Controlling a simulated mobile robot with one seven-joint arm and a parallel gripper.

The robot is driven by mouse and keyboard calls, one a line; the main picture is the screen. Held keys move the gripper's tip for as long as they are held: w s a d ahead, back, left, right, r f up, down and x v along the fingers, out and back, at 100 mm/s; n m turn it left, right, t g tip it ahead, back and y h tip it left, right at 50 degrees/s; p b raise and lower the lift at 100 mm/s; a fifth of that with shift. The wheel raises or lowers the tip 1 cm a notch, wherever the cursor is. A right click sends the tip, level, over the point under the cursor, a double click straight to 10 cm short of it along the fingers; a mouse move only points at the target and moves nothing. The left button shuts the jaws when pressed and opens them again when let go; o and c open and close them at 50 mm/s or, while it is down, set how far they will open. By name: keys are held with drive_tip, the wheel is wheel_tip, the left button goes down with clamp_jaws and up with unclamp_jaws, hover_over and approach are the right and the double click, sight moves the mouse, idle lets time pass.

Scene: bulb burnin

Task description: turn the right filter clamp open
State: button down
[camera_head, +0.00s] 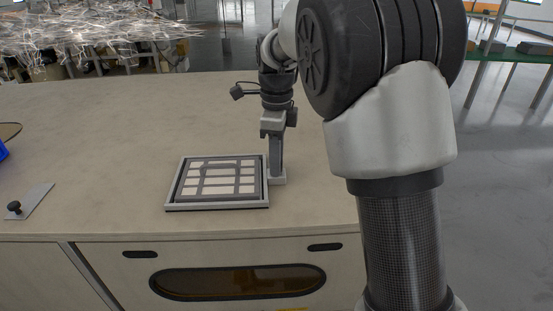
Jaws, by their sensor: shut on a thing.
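A square filter (188,206) lies flat on the workbench, with a grey frame and a face of several pale panels. My gripper (276,178) points straight down at the right edge of this filter. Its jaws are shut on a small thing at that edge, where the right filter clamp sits. The fingers hide most of the clamp, so I cannot tell its angle.
The workbench (110,120) is clear behind and left of the filter. A thin grey plate with a black knob (14,206) lies at the front left. A blue thing (3,150) shows at the left edge. My arm covers the right side.

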idle(0.3)
drive_tip(key=c, duration=1.5)
unclamp_jaws()
wheel_tip(320, 180, up, 18)
drive_tip(key=shift+f, duration=0.25)
drive_tip(key=shift+d, duration=0.1)
